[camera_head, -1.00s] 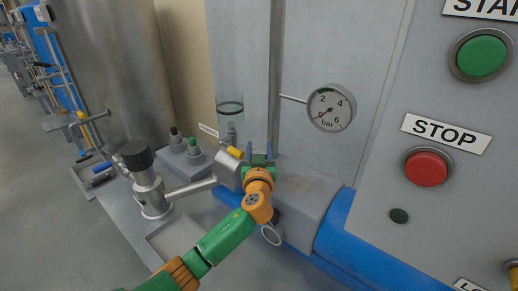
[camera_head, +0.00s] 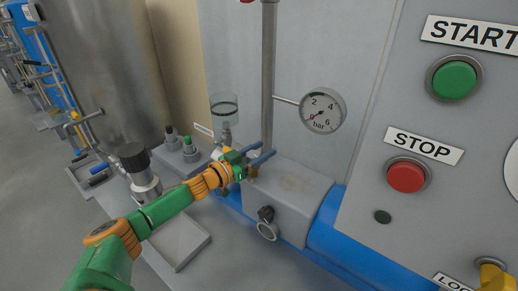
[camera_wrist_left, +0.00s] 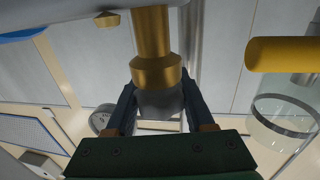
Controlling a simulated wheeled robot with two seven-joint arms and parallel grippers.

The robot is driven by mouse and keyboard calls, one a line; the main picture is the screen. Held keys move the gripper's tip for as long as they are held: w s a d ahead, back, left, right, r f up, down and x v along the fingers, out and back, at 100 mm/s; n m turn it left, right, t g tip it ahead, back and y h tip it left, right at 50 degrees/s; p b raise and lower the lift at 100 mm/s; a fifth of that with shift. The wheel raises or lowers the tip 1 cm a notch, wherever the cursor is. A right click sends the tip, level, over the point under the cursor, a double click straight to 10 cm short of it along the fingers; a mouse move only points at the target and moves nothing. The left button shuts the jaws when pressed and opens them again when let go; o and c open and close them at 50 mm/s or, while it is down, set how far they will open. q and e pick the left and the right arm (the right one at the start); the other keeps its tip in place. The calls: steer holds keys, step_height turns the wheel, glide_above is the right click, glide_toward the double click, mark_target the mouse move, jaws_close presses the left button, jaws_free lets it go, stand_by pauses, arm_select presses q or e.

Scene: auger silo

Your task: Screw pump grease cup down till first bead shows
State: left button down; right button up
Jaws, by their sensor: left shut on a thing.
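My left gripper (camera_head: 264,158) reaches in to the grey pump housing (camera_head: 295,205), at its upper left end. In the left wrist view the fingers (camera_wrist_left: 160,108) are shut on a small grey cup, the grease cup (camera_wrist_left: 160,100). The cup sits at the end of a brass stem with a wider brass collar (camera_wrist_left: 155,70). In the head view my gripper mostly hides the cup, and only a bit of brass shows below the fingers. No grease bead can be made out. My right gripper is not in view.
A sight glass (camera_head: 224,108) with a yellow handle (camera_wrist_left: 285,54) stands close beside the gripper. A pressure gauge (camera_head: 322,110) sits to the right. A black-knobbed valve (camera_head: 134,157) is at left. The green START (camera_head: 454,80) and red STOP (camera_head: 406,175) buttons are on the right panel.

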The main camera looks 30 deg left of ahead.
arm_select(q)
steer(key=m+h+b, duration=0.1)
steer(key=m+g+h+b, duration=0.1)
steer(key=h+b, duration=0.1)
steer(key=m+g+h+b, duration=0.1)
steer(key=h, duration=0.1)
steer(key=shift+s+d+f+m, duration=0.15)
steer(key=shift+d+f+m, duration=0.1)
steer(key=shift+d+m, duration=0.1)
steer(key=shift+s+d+r+m+g+h+b, duration=0.15)
steer(key=shift+m+g+h+b, duration=0.25)
steer(key=shift+h+b, duration=0.25)
steer(key=shift+d+m+g+h+b, duration=0.1)
steer(key=shift+m+g+h+b, duration=0.15)
steer(key=shift+g+h+b, duration=0.35)
steer(key=shift+c, duration=1.3)
jaws_free()
steer(key=v, duration=0.7)
steer(key=shift+s, duration=0.15)
